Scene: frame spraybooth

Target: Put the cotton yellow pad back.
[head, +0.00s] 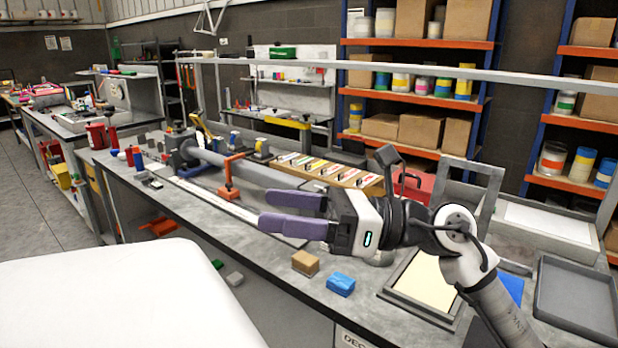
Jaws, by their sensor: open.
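My gripper (268,211) has two purple fingers pointing left, spread apart with nothing between them, above the grey workbench (235,232). I cannot tell for sure which thing is the cotton yellow pad. A small tan-yellow block (305,262) lies on the bench near its front edge, below and slightly right of the fingers, apart from them. A blue block (340,284) lies just right of it. A pale yellow flat panel (428,282) lies in a grey frame further right, partly beside my arm.
A long grey tube on stands and a wooden rack with coloured labels (335,174) are behind my gripper. An empty dark tray (578,298) is at the right. A grey upright frame (487,185) stands behind my arm. A white surface (110,300) fills the lower left.

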